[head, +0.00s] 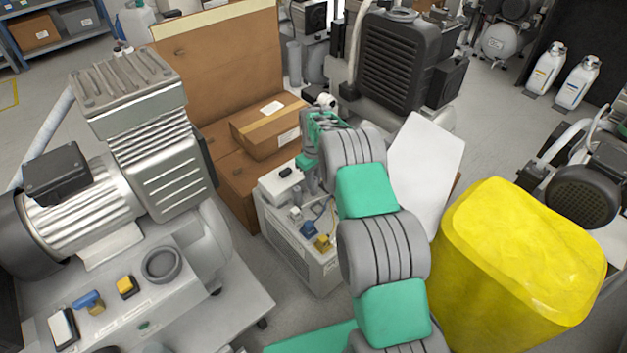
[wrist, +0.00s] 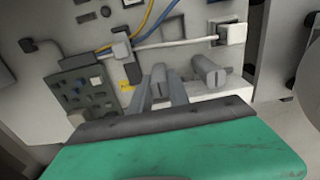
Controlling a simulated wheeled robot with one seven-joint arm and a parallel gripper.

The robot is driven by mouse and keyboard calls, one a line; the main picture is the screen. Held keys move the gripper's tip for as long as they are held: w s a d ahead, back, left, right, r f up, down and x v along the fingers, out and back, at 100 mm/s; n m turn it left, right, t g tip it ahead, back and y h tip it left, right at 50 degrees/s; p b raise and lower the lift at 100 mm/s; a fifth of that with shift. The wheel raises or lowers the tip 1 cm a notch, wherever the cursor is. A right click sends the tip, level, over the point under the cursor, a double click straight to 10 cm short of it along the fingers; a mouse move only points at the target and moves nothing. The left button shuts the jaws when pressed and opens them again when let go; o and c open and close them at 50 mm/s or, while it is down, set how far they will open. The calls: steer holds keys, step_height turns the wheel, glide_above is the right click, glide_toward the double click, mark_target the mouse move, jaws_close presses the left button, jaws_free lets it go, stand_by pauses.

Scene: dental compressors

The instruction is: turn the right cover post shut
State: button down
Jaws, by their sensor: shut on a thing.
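Two short grey cylindrical posts with slotted ends show in the wrist view, side by side near a pale edge. My gripper (wrist: 159,97) is shut around the left one in the picture, which I take to be the right cover post (wrist: 158,76). Its slot looks nearly upright in the picture. The other post (wrist: 208,71) stands free beside it, its slot slanted. In the head view my gripper (head: 311,188) is at the compressor unit's light grey housing (head: 301,257), and the posts are too small or hidden there.
Blue, yellow and white cables (wrist: 150,25) and a dark green circuit board (wrist: 85,88) lie close to my gripper. A cardboard box (head: 268,125) is behind the housing.

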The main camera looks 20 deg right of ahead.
steer(key=c, duration=1.5)
jaws_free()
step_height(320, 180, up, 8)
steer(key=shift+f+p, duration=0.15)
steer(key=shift+p, duration=1.1)
